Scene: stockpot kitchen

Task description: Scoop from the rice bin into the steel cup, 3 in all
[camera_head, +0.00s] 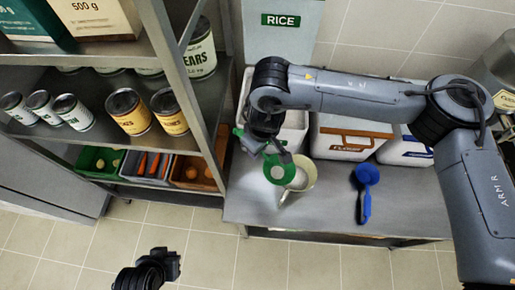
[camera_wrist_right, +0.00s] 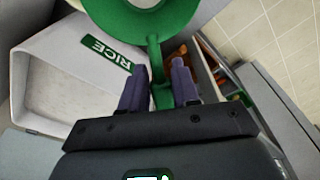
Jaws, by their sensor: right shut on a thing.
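In the head view the rice bin (camera_head: 294,136) stands open at the back of the counter, largely hidden by my right arm. My right gripper (camera_head: 270,143) is shut on the handle of the green scoop (camera_head: 267,170). The green handle (camera_wrist_right: 157,65) also shows between the fingers in the right wrist view. The scoop's round bowl has a pale inside; I cannot tell whether that is rice. The bowl overlaps the left side of the steel cup (camera_head: 309,170), which stands on the counter with pale contents visible. My left gripper (camera_head: 172,262) is low, over the floor; its jaws are unclear.
A blue scoop (camera_head: 366,192) lies on the counter right of the cup. The flour bin (camera_head: 340,150) and a blue-labelled bin (camera_head: 412,155) stand behind. A shelf (camera_head: 205,60) with cans and produce crates stands at left. The counter's front is clear.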

